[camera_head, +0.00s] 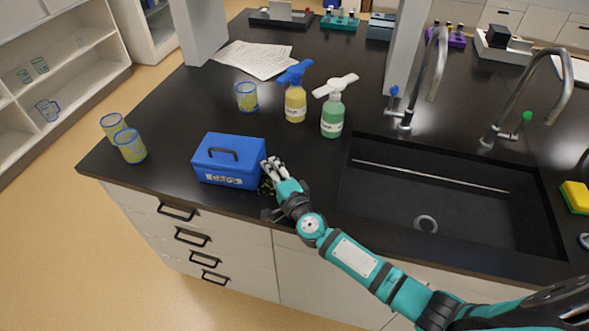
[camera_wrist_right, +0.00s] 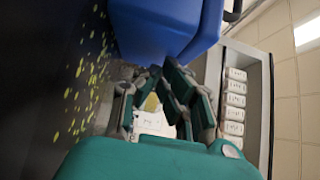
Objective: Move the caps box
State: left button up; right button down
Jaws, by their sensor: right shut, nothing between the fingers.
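The caps box is a blue box (camera_head: 228,160) with a dark handle on its lid and a pale label on its front. It stands near the front edge of the black counter in the head view. My right gripper (camera_head: 270,172) is at the box's right end, low near the counter, shut and empty. In the right wrist view the blue box (camera_wrist_right: 165,28) fills the top, close beyond the fingers (camera_wrist_right: 172,92). I cannot tell whether the fingers touch it. My left gripper is not in view.
Two beakers (camera_head: 131,147) stand left of the box, and another beaker (camera_head: 247,97) stands behind it. Spray bottles with yellow (camera_head: 295,103) and green (camera_head: 332,118) liquid stand behind right. A dark sink (camera_head: 440,195) lies to the right. Papers (camera_head: 255,59) lie farther back.

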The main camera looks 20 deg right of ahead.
jog(key=w+a, duration=0.2)
jog(key=a, duration=0.1)
jog(key=w+a+b, duration=0.1)
jog(key=w+a, duration=0.2)
jog(key=a, duration=0.1)
jog(key=w+a+b, duration=0.1)
jog(key=w+a, duration=0.1)
jog(key=a, duration=0.2)
jog(key=shift+w+a+f, duration=0.1)
jog(key=shift+w+f, duration=0.05)
jog(key=shift+w+a, duration=0.15)
jog(key=shift+a, duration=0.05)
jog(key=shift+d, duration=0.1)
